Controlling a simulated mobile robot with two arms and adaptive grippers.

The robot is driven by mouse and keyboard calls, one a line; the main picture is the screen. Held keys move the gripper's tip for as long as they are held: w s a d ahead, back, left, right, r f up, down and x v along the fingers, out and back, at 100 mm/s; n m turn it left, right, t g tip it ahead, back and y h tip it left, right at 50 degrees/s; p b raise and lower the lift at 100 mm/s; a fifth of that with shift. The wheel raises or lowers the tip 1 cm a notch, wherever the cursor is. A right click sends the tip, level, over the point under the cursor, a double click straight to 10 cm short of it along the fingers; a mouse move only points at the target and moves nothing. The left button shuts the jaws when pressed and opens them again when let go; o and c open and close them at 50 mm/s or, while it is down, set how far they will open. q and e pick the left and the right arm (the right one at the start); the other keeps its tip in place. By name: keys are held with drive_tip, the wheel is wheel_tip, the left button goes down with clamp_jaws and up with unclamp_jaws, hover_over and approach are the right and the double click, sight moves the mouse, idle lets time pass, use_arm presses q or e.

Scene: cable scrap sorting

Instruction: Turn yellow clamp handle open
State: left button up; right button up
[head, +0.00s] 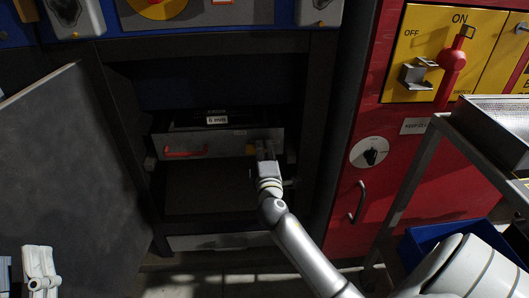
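A small yellow piece (251,149), probably the clamp handle, shows on the right part of a grey drawer-like panel inside the dark open cabinet. My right gripper (266,150) is right in front of that panel, its fingers beside the yellow piece and partly covering it. I cannot tell whether they touch or grip it. A red handle (185,153) sits on the left part of the same panel. A pale jointed part (39,270) at the bottom left edge looks like my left gripper; its fingers are not clear.
The cabinet door (70,150) stands open on the left. A red cabinet (340,205) with a yellow ON/OFF switch plate (416,45) is on the right. A metal rack (415,170) and blue bin (425,245) stand at the lower right. A "6 mm" label (217,120) is above the panel.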

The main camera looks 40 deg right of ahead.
drive_tip(key=shift+o, duration=0.3)
drive_tip(key=v, duration=1.2)
